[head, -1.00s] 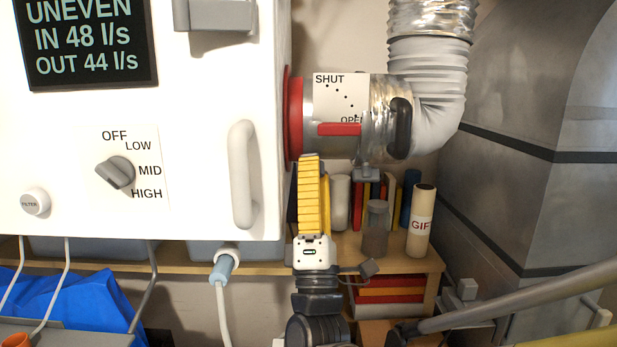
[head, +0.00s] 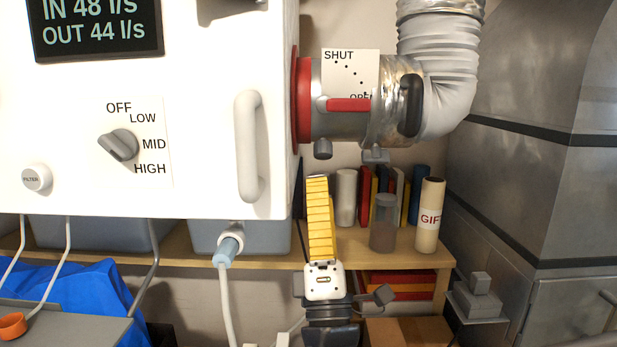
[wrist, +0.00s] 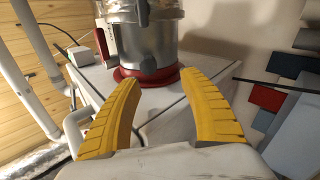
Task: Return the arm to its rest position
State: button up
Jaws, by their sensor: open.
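My gripper (head: 317,218) has yellow ribbed fingers and points up in the head view, below the duct collar and in front of the wooden shelf. In the wrist view the two fingers of my gripper (wrist: 157,105) stand wide apart with nothing between them. The silver duct collar (head: 332,118) with its red ring and red lever (head: 348,104) is above the fingertips, apart from them. The collar also shows beyond the fingers in the wrist view (wrist: 147,50). My arm below the wrist runs out of the bottom of the head view.
The white cabinet (head: 215,150) with a handle (head: 248,145) and a knob (head: 118,145) stands left. The shelf (head: 400,255) holds books, a jar (head: 383,222) and a GIFT tube (head: 429,215). A grey furnace (head: 530,190) fills the right. A white hose (head: 226,290) hangs left of my arm.

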jog(key=d+f+m+g+y+b, duration=0.1)
jog(key=d+f+m+g, duration=0.1)
jog(key=f+m+g, duration=0.3)
jog(key=d+f+m+g+b, duration=0.1)
jog(key=d+f+g, duration=0.15)
jog(key=f, duration=0.45)
jog(key=d+f+m+g+y, duration=0.1)
jog(key=d+f+m+g, duration=0.15)
jog(key=f+g, duration=0.35)
jog(key=s+d+f+m+g+h+b, duration=0.1)
jog(key=s+d+f+m+g, duration=0.2)
jog(key=s+f+m, duration=0.3)
jog(key=s+d+f+m+g+h, duration=0.2)
jog(key=s+d+f+m+g, duration=0.2)
jog(key=s+f, duration=0.5)
jog(key=shift+d+f+m+b, duration=0.4)
jog(key=shift+d+m, duration=0.65)
jog(key=shift+m, duration=0.2)
